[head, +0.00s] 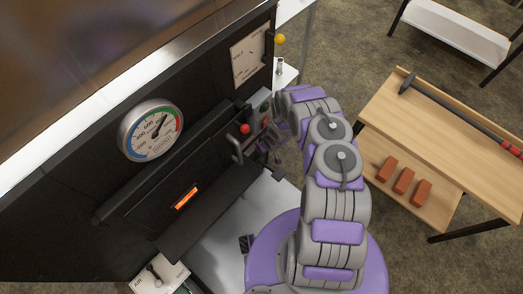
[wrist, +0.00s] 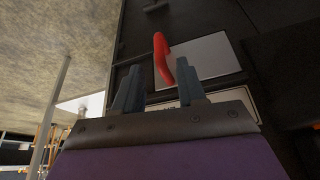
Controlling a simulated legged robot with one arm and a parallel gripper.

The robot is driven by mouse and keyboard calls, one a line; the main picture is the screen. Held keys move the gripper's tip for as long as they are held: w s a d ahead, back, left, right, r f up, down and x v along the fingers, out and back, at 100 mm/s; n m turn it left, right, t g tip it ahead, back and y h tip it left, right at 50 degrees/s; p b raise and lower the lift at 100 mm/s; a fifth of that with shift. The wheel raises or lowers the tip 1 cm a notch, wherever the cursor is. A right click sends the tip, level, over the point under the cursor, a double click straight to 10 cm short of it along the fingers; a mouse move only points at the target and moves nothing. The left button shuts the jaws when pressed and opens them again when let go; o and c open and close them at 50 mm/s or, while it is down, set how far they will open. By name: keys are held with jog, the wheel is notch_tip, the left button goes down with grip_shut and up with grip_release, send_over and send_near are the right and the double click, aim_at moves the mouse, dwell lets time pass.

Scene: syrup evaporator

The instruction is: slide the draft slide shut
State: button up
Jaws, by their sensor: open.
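A red curved handle (wrist: 163,58) stands in front of a pale plate (wrist: 200,58) on the dark evaporator front in the wrist view; it may belong to the draft slide, but no readable label confirms this. My gripper (wrist: 158,84) is open, its two dark fingers spread with the red handle just beyond and between their tips. I cannot tell if they touch it. In the head view my gripper (head: 264,142) is by the right end of the evaporator front, next to a red knob (head: 244,129). My arm and gripper partly hide that area.
A yellow ball (head: 279,39) sticks out top right. A wooden bench (head: 440,125) with red bricks (head: 403,181) stands right.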

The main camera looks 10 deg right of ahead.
jog(key=shift+b+x, duration=0.6)
jog(key=shift+x, duration=1.95)
jog(key=shift+s, duration=0.1)
jog(key=shift+c, duration=0.4)
grip_shut()
